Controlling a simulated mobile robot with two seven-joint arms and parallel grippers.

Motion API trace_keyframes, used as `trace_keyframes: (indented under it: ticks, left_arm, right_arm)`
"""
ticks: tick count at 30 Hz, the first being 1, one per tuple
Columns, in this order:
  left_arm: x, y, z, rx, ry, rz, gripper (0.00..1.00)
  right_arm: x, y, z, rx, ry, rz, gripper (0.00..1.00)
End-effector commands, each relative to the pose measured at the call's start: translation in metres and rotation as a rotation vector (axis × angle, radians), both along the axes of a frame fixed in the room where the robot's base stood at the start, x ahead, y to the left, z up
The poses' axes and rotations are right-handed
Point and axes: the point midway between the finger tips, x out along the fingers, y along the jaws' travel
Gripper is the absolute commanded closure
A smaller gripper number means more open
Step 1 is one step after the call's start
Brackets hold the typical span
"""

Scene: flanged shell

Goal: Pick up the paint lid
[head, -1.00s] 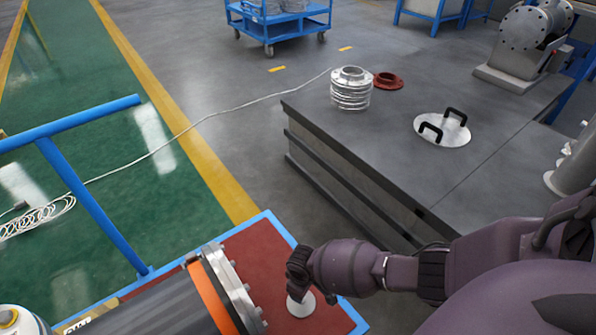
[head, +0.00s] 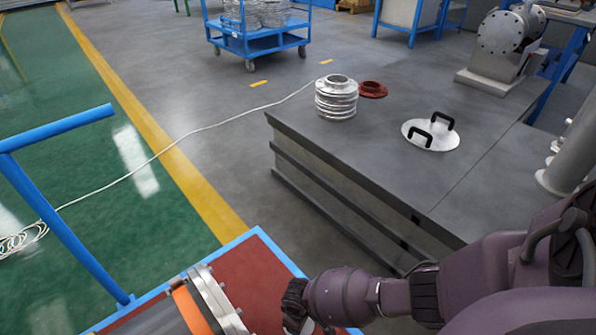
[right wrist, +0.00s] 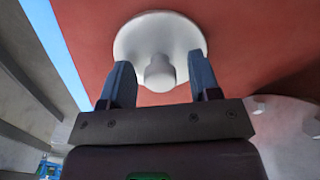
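The paint lid (right wrist: 135,38) is a white round disc with a knob (right wrist: 159,72) in its middle, lying against the red top of the blue-edged cart. In the right wrist view my right gripper (right wrist: 160,78) is open, with one finger on each side of the knob and gaps between. I cannot tell how far the fingertips are from the lid in depth. In the head view my right gripper (head: 293,306) is over the red cart top (head: 245,285), and the lid is mostly hidden at the bottom edge. My left gripper is not in view.
A flanged cylinder (head: 205,300) with an orange band lies on the cart beside my right gripper. A blue cart handle (head: 60,235) rises at left. The grey table (head: 385,165) behind holds a finned part (head: 336,98), a red flange (head: 372,90) and a two-handled plate (head: 431,134).

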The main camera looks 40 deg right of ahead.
Motion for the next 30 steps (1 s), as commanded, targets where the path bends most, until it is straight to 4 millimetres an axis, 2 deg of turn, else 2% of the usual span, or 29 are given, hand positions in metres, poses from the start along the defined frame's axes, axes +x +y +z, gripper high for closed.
trace_keyframes:
  ticks: [1, 9, 16, 20, 26, 30]
  left_arm:
    - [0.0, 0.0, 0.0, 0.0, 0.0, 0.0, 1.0]
    - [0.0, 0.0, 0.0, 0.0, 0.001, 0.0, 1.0]
    - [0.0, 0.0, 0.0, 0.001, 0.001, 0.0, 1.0]
    - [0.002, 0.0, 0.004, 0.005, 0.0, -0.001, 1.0]
    - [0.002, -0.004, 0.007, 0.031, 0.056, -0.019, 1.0]
    - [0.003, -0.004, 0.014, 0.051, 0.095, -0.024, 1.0]
  right_arm:
    - [0.0, 0.0, 0.0, 0.0, 0.0, 0.0, 0.51]
    - [-0.001, 0.0, 0.0, 0.0, 0.001, 0.0, 0.93]
    - [-0.001, 0.0, 0.0, 0.0, 0.001, 0.0, 0.94]
    - [0.001, 0.0, 0.008, 0.0, -0.002, 0.0, 0.94]
    - [0.007, 0.0, 0.046, 0.001, -0.015, 0.0, 0.94]
    - [0.01, 0.0, 0.086, 0.001, -0.023, 0.0, 0.94]
